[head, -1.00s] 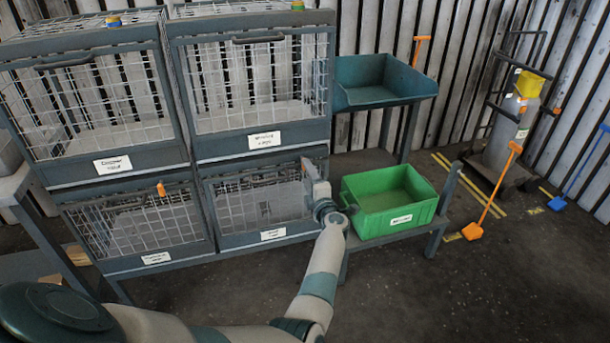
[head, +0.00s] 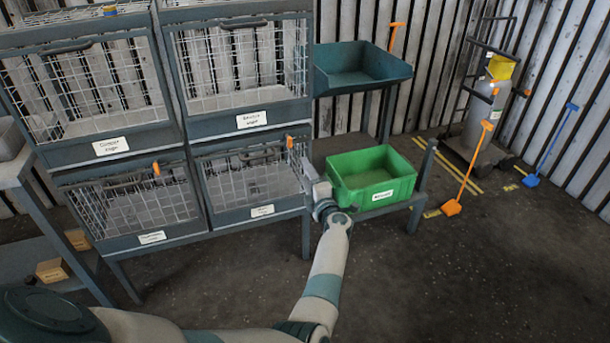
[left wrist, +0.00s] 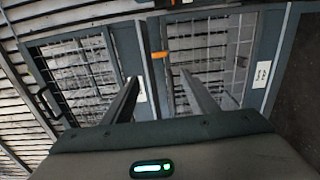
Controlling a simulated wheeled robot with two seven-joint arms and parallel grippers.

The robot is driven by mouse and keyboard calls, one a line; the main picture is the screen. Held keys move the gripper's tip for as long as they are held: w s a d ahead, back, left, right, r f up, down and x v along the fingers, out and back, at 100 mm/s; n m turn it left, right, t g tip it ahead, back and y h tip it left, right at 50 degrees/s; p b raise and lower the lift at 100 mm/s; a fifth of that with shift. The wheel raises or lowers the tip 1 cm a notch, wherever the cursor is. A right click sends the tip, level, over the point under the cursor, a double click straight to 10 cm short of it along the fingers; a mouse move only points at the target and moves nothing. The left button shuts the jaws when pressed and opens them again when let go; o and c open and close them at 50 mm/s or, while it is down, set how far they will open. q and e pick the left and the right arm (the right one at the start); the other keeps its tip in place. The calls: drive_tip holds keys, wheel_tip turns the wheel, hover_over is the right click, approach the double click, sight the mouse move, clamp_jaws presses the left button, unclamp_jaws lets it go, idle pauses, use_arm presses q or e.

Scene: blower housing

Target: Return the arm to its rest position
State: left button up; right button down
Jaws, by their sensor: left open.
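My left arm reaches up from the bottom of the head view, with its wrist between the lower right wire cage (head: 250,180) and the green bin (head: 372,180). My left gripper (head: 308,172) is at the right front edge of that cage and shows only in part. In the left wrist view the two fingers of my left gripper (left wrist: 160,95) stand apart with nothing between them. Cage fronts with wire mesh (left wrist: 205,60) lie beyond them. My right gripper is not in view.
Two upper cages stand over the lower ones. A dark teal tray (head: 360,70) is behind the green bin. An orange-handled shovel (head: 470,170), a cylinder trolley (head: 485,110) and a blue shovel (head: 550,145) stand at the right. The floor at the lower right is clear.

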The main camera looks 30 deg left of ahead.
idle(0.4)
use_arm(q)
drive_tip(key=s+d+f+m+t+h, duration=0.1)
drive_tip(key=s+d+f+m+h, duration=0.35)
drive_tip(key=f+m, duration=0.35)
drive_tip(key=s+d+f+m+t+h, duration=0.1)
drive_tip(key=s+d+f+m+h, duration=0.4)
drive_tip(key=f, duration=0.5)
drive_tip(key=s+d+f+m+h, duration=0.3)
drive_tip(key=s+d+f+m, duration=0.35)
drive_tip(key=f, duration=0.25)
drive_tip(key=s+d+f+m+g, duration=0.2)
drive_tip(key=s+f, duration=0.4)
drive_tip(key=s, duration=0.5)
drive_tip(key=s+d+f+m+g+h, duration=0.1)
drive_tip(key=s+f+m, duration=0.4)
drive_tip(key=s, duration=0.7)
drive_tip(key=s+d+f+m+g+h, duration=0.1)
drive_tip(key=s+d+f+m+g, duration=0.2)
drive_tip(key=s+f, duration=0.6)
drive_tip(key=shift+s+d+m+g, duration=0.2)
drive_tip(key=shift+s+m+g, duration=0.25)
drive_tip(key=shift+s+g, duration=0.7)
drive_tip(key=shift+h, duration=0.25)
